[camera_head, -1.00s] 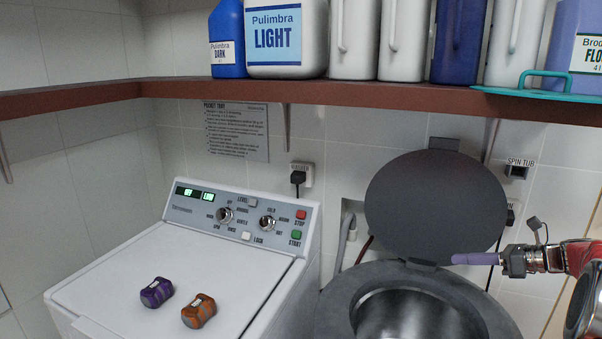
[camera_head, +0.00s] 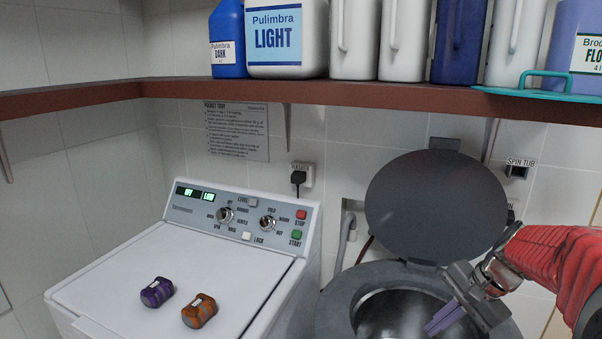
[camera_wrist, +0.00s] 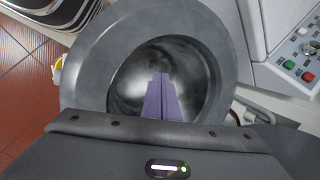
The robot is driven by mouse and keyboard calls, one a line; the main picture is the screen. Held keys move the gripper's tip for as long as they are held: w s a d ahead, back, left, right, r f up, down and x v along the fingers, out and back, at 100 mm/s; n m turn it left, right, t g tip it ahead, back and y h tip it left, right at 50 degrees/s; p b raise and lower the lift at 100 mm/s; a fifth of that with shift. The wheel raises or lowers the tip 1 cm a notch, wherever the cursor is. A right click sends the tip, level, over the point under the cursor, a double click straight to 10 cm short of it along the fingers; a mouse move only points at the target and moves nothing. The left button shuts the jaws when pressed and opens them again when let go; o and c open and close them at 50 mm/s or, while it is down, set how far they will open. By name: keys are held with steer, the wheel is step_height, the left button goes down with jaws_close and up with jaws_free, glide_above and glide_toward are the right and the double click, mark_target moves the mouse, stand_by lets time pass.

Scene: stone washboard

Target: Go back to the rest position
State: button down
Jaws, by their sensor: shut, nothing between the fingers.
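My gripper (camera_head: 444,317) is at the lower right in the head view, over the open mouth of the round grey spin tub (camera_head: 341,299). Its purple fingers are together, with nothing between them, and point down and to the left. In the wrist view the purple fingers (camera_wrist: 161,98) lie over the tub's metal bowl, inside the outline of its grey rim (camera_wrist: 86,75). How far the fingertips are above the bowl is hard to tell. The tub's dark round lid (camera_head: 430,205) stands open behind it.
A white washing machine (camera_head: 140,262) with knobs and buttons stands to the left. A purple pouch (camera_head: 157,292) and an orange one (camera_head: 199,311) lie on its top. Above, a brown shelf (camera_head: 330,99) holds several jugs and bottles and a teal tray (camera_head: 535,92).

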steer(key=s+a+r+n+t+h, duration=0.1)
steer(key=s+a+r+n+h, duration=0.1)
steer(key=s+a+n, duration=0.4)
steer(key=s+a+r+n+t+h, duration=0.1)
steer(key=s+a+r+n, duration=0.2)
steer(key=s, duration=0.9)
steer(key=shift+a+n+t+h, duration=0.4)
steer(key=shift+a+n, duration=1.4)
steer(key=shift+a, duration=0.4)
